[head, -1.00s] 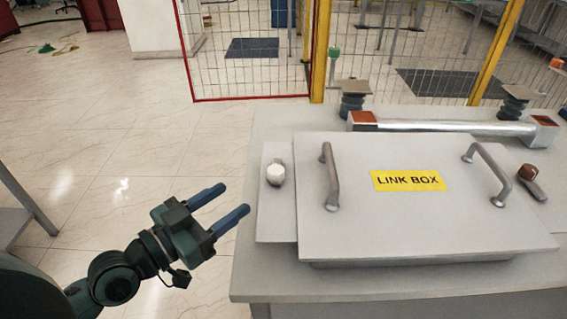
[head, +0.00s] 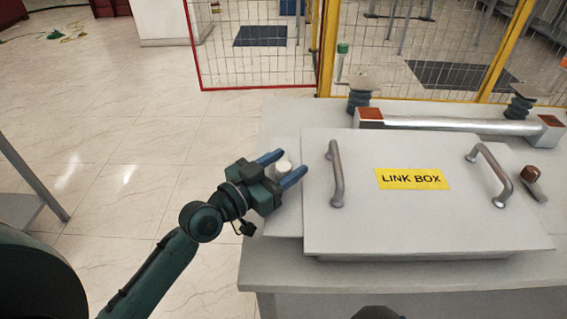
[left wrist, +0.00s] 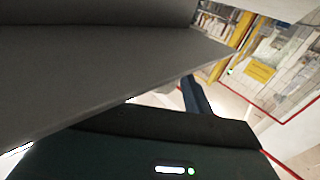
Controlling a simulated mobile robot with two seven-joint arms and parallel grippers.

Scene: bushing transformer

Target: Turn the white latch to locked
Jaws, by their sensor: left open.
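The white latch (head: 283,167) is a small round-topped knob at the left side of the grey link box (head: 420,225). In the head view my left gripper (head: 293,161) is open, with one blue finger on either side of the latch. I cannot tell whether the fingers touch it. Part of the latch is hidden by the gripper. In the left wrist view one blue finger (left wrist: 195,97) shows, but the latch does not.
The link box lid has two upright metal handles (head: 336,175) (head: 490,175) and a yellow label (head: 412,179). A brown-topped latch (head: 531,173) is at its right. A metal bar (head: 450,123) lies behind. Open floor is at the left.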

